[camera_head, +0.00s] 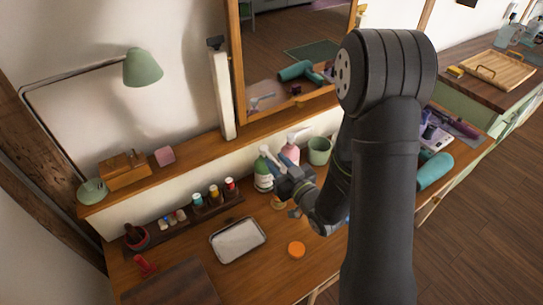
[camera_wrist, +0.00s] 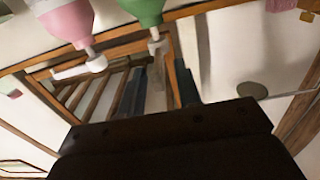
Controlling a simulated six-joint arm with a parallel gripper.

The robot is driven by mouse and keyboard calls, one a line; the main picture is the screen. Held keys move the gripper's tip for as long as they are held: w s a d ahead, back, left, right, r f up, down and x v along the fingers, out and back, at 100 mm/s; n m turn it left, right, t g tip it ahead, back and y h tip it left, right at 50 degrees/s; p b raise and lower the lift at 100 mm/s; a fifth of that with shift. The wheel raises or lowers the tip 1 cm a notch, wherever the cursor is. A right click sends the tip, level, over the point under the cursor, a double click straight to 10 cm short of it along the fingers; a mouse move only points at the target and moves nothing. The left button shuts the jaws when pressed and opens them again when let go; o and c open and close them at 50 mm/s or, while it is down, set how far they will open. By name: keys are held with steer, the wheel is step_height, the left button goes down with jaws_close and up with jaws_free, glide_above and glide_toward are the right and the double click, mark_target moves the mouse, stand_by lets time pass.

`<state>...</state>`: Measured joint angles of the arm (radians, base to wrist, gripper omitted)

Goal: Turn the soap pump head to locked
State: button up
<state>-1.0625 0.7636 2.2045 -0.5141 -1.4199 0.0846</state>
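A green-and-white pump bottle (camera_head: 263,182) and a pink pump bottle (camera_head: 290,153) with a white pump head stand side by side at the back of the wooden desk. My gripper (camera_head: 277,168) is close beside the green bottle, partly covering it. In the wrist view, both bottles appear upside down at the top: the pink bottle (camera_wrist: 68,18) at left, the green bottle (camera_wrist: 143,10) near the middle. My gripper's two dark fingers (camera_wrist: 160,72) are apart, with the green bottle's pale pump head (camera_wrist: 157,42) just beyond their tips. Contact cannot be told. Lock marks are not legible.
A green cup (camera_head: 319,150) stands right of the pink bottle. A rack of small bottles (camera_head: 214,200), a metal tray (camera_head: 238,240) and an orange round object (camera_head: 296,250) are to the left and front. A mirror (camera_head: 290,60) stands behind.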

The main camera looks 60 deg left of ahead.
mark_target(266, 151)
steer(key=shift+a, duration=1.7)
